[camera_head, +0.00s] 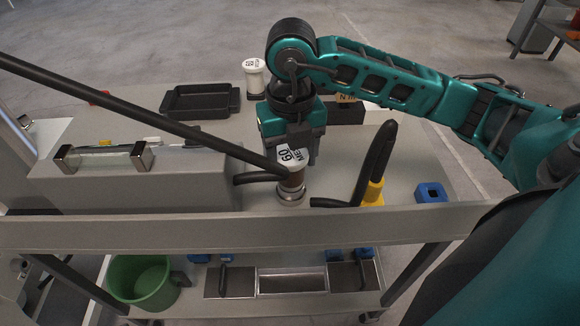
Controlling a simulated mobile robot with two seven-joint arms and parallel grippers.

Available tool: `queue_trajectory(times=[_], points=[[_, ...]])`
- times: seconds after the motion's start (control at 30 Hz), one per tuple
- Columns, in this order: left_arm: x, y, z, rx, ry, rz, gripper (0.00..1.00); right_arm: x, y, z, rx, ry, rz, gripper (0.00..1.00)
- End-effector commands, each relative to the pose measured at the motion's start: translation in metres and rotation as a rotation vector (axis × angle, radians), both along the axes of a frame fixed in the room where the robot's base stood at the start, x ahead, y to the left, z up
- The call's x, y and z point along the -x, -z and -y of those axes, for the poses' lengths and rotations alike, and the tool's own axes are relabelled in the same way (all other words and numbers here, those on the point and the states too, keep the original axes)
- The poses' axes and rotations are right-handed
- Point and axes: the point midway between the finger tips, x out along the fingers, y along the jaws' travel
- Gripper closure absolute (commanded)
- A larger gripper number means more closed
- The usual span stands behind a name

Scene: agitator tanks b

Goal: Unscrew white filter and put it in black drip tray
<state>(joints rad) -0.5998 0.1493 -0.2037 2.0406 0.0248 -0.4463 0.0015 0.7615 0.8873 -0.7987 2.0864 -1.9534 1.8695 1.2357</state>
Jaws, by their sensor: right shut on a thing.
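The white filter (292,158), with dark lettering on it, stands upright on a round metal fitting (291,195) on the cart top. My right gripper (297,152) reaches down from above and is shut on the white filter. Its fingers hide part of the filter's upper end. The black drip tray (199,101) lies flat and empty at the back left of the cart top. My left gripper is not in view.
Another white canister (254,76) stands behind my right arm. A black handle with yellow base (376,188) and a blue block (431,192) stand to the right. A green bucket (143,280) is on the lower shelf.

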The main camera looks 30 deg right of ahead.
Motion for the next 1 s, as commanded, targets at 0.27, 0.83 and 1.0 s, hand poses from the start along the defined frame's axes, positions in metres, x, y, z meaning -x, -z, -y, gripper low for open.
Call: queue_trajectory(times=[0.27, 0.83, 1.0], points=[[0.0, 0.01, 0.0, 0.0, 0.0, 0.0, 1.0, 0.0, 0.004, 0.0, 0.001, -0.115, 0.001, 0.92], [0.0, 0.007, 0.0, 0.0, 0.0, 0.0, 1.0, 0.0, -0.007, 0.0, 0.001, -0.215, 0.0, 0.92], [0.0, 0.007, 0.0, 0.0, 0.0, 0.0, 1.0, 0.0, -0.009, 0.0, 0.001, -0.214, 0.0, 0.92]])
